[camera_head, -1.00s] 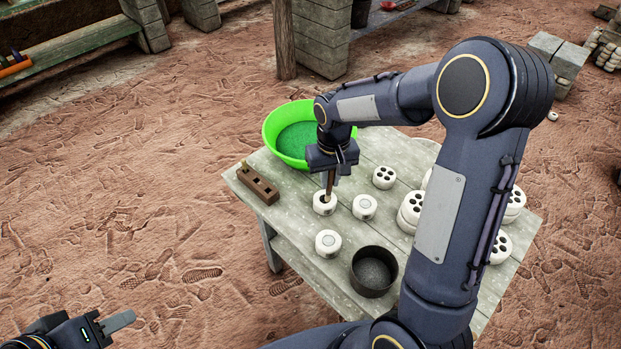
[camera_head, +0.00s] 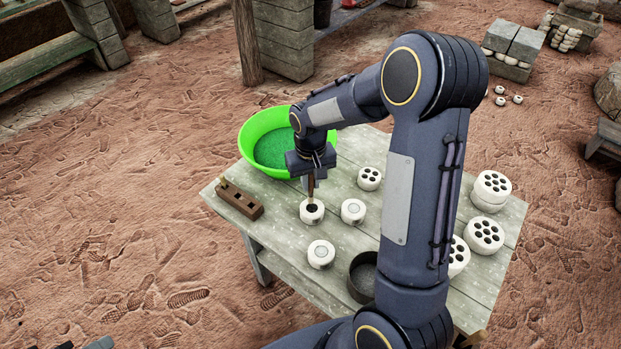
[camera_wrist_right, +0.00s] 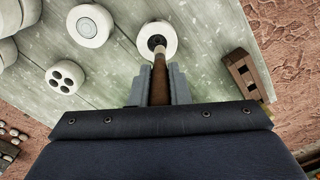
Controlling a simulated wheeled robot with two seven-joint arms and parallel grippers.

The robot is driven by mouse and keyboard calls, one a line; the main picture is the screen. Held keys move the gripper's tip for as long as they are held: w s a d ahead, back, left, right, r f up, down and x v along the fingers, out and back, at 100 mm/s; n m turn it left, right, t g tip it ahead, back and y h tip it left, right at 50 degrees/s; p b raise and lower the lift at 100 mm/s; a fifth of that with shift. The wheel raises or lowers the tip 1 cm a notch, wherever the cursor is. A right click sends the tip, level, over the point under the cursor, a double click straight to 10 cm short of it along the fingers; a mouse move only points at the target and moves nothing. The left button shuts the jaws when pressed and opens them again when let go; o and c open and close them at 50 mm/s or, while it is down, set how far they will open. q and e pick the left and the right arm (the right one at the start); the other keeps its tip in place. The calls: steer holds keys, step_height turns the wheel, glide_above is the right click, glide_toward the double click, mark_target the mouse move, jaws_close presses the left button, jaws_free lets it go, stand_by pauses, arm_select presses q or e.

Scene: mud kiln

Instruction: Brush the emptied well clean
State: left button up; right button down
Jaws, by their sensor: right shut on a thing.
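My right gripper (camera_head: 312,177) is shut on a brush with a brown wooden handle (camera_wrist_right: 159,82). It points the brush down at a small white round piece (camera_head: 312,213) on the table, and its tip is at the dark well in the top. In the right wrist view the same white piece (camera_wrist_right: 170,30) lies just beyond the fingertips, and the brush end covers part of its well. I cannot tell how clean the well is inside. My left gripper (camera_head: 100,343) barely shows at the bottom left edge.
White pieces with grey-filled wells (camera_head: 353,211) (camera_head: 321,254) stand close by. A wooden holed block (camera_head: 240,199), a green bowl of green grains (camera_head: 247,155) and a dark pot (camera_head: 354,288) are on the table (camera_head: 285,250). Several white holed discs (camera_head: 484,235) stand at right.

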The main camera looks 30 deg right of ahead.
steer(key=shift+f+b, duration=1.95)
steer(key=shift+f, duration=0.9)
steer(key=shift+s+d, duration=0.1)
steer(key=shift+d, duration=0.05)
